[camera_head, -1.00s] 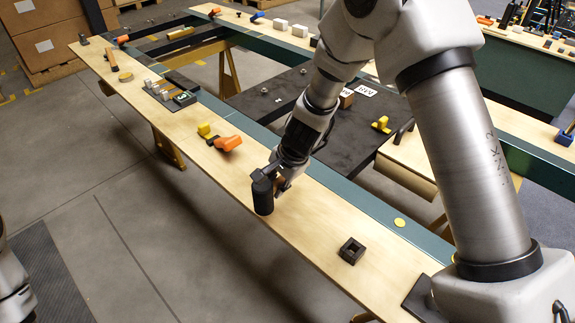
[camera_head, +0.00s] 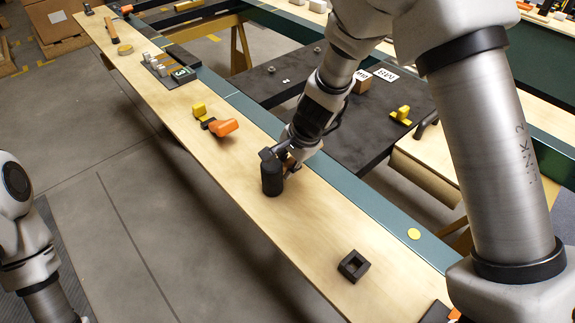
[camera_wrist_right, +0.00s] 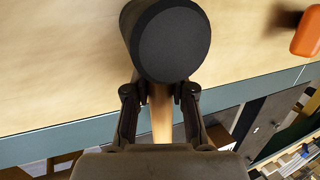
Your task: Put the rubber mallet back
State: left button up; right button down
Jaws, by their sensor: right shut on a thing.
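The rubber mallet has a black cylindrical head (camera_head: 272,178) and a pale wooden handle (camera_wrist_right: 160,115). My right gripper (camera_head: 286,158) is shut on the handle just behind the head. In the right wrist view its two fingers (camera_wrist_right: 160,94) stand on either side of the handle, and the head (camera_wrist_right: 172,45) fills the top middle. The head is over the pale wooden board (camera_head: 225,185); I cannot tell whether it touches it. My left gripper is out of view.
An orange-handled tool (camera_head: 223,127) and a yellow piece (camera_head: 199,110) lie on the board beyond the mallet. A small dark tray (camera_head: 182,74) is farther along. A green rail (camera_head: 345,193) runs along the board's right side. The board between mallet and square block is clear.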

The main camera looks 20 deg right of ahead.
jog(key=c, duration=1)
grip_release()
jog(key=shift+f, duration=0.15)
jog(key=shift+r+p, duration=0.3)
jog(key=shift+r, duration=0.05)
jog(key=p+v, duration=0.4)
jog(key=v, duration=0.7)
jog(key=shift+s+d+r+p, duration=0.15)
jog(key=shift+r+p, duration=0.2)
